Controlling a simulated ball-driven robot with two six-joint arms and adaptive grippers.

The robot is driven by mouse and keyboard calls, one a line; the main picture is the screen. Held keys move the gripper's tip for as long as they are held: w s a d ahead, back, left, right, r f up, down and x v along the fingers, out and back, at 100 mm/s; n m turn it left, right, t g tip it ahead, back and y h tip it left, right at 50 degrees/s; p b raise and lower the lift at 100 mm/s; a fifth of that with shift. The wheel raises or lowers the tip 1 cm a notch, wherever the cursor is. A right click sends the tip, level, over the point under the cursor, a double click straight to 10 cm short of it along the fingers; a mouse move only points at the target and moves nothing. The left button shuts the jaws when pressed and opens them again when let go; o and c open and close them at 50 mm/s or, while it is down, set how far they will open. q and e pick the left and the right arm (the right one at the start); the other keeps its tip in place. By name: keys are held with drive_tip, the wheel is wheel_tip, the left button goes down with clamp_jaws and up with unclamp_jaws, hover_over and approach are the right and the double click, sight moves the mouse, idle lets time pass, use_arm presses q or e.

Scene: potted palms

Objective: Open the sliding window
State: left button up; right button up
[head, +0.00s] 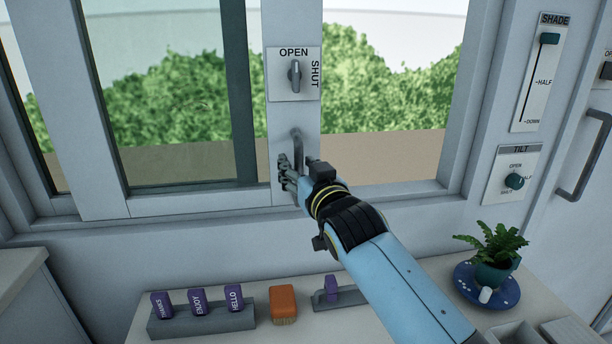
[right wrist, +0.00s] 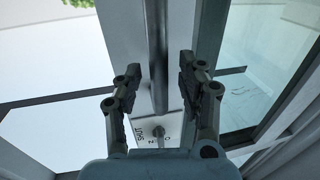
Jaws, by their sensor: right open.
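The sliding window's pale upright stile (head: 281,125) stands mid-window, apart from the frame's right side. I cannot tell whether there is an open gap beside it. A grey vertical bar handle (head: 298,145) is fixed low on the stile. Above it, the latch knob (head: 295,76) stands upright, in line with the word OPEN. My right gripper (head: 291,173) is at the handle's lower part. In the right wrist view the gripper (right wrist: 159,78) is open, with the handle (right wrist: 159,50) between its fingers. Contact is not clear. My left gripper is out of view.
Below the sill is a counter with a rack (head: 203,319) of purple blocks, an orange brush (head: 283,301) and a potted plant (head: 491,251) on a blue saucer (head: 462,279). SHADE (head: 541,72) and TILT (head: 510,172) controls and a door handle (head: 585,160) are at right.

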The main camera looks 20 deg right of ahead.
drive_tip(key=s, duration=1.1)
drive_tip(key=shift+s+a, duration=0.2)
drive_tip(key=shift+s, duration=0.1)
drive_tip(key=shift+f, duration=0.1)
